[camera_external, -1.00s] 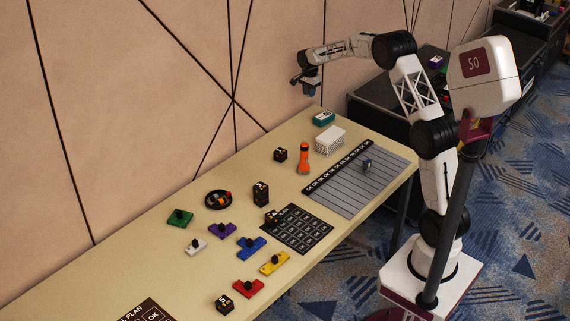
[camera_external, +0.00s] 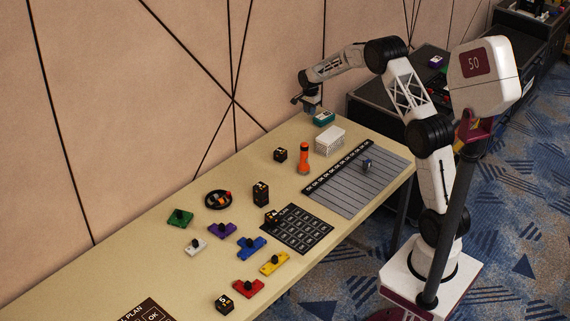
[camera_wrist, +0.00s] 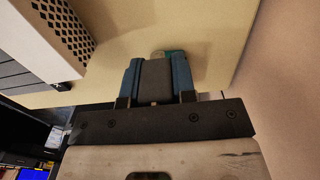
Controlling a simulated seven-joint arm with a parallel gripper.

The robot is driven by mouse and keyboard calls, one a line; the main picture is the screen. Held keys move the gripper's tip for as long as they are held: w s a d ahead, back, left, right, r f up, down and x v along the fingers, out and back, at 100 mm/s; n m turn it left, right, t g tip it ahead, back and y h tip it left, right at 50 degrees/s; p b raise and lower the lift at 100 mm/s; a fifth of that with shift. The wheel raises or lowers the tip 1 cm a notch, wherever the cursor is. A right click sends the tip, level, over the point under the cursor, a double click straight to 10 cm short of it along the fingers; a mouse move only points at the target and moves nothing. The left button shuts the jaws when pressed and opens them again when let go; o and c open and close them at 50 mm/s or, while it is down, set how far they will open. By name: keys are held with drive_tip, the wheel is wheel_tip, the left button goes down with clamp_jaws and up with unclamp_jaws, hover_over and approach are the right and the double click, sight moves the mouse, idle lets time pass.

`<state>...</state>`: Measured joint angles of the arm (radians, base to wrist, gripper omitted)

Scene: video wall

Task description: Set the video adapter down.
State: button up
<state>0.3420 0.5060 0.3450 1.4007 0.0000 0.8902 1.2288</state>
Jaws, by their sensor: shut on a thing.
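My gripper (camera_external: 312,106) is at the far end of the table, low over the tabletop and close to a teal box. In the wrist view, its two blue fingers (camera_wrist: 156,80) are shut on a dark grey block, which I take to be the video adapter (camera_wrist: 155,82). The adapter is hard to make out in the external view. The teal box (camera_external: 323,119) sits on the table near the far edge; part of it shows beyond the fingertips in the wrist view (camera_wrist: 170,53). I cannot tell whether the adapter touches anything below.
A white perforated box (camera_external: 330,139), an orange flashlight (camera_external: 304,160) and a dark cube (camera_external: 280,154) stand nearby. A grey striped mat (camera_external: 345,190) bears a small object (camera_external: 367,164). Several coloured blocks lie nearer the front. Bare tabletop (camera_external: 255,152) lies left of the cube.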

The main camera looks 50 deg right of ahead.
drive_tip(key=shift+f, duration=0.1)
hover_over(309, 132)
drive_tip(key=shift+w+d+f, duration=0.1)
drive_tip(key=shift+f, duration=2.9)
drive_tip(key=shift+f, duration=1.85)
drive_tip(key=shift+f, duration=0.1)
drive_tip(key=o, duration=0.9)
wheel_tip(309, 132, up, 12)
drive_tip(key=shift+r, duration=0.1)
